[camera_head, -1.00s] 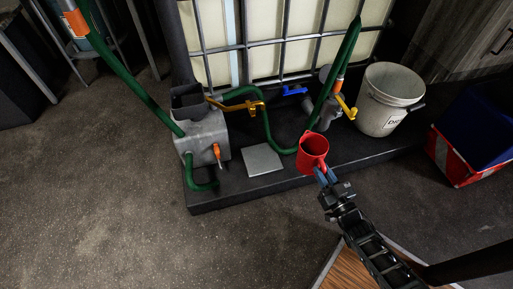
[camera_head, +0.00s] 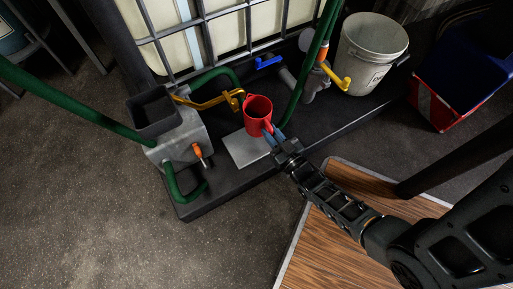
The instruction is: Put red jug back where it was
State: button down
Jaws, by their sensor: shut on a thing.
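The red jug (camera_head: 258,111) is upright in front of the caged tank, with its open top showing. My gripper (camera_head: 270,135) is shut on the jug, holding it from its near right side. A pale square plate (camera_head: 246,149) lies on the dark platform. In the picture the jug overlaps the plate's far right part. I cannot tell whether the jug's base touches the plate or hangs above it.
A grey box with a dark hopper (camera_head: 183,140) stands left of the plate. A yellow lever (camera_head: 212,100) is just left of the jug; a green hose (camera_head: 300,85) runs close on its right. A white bucket (camera_head: 369,55) stands at the right. A wooden tabletop (camera_head: 335,235) lies under my arm.

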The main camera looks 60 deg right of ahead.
jog(key=a+f+b, duration=0.1)
jog(key=f, duration=0.1)
jog(key=w+a+f+b, duration=0.1)
jog(key=a+f+b, duration=0.1)
jog(key=w+a+f+b, duration=0.1)
jog(key=f, duration=0.2)
jog(key=shift+w+a+f, duration=0.1)
jog(key=shift+w+a, duration=0.05)
jog(key=shift+a, duration=0.1)
jog(key=c, duration=1)
grip_release()
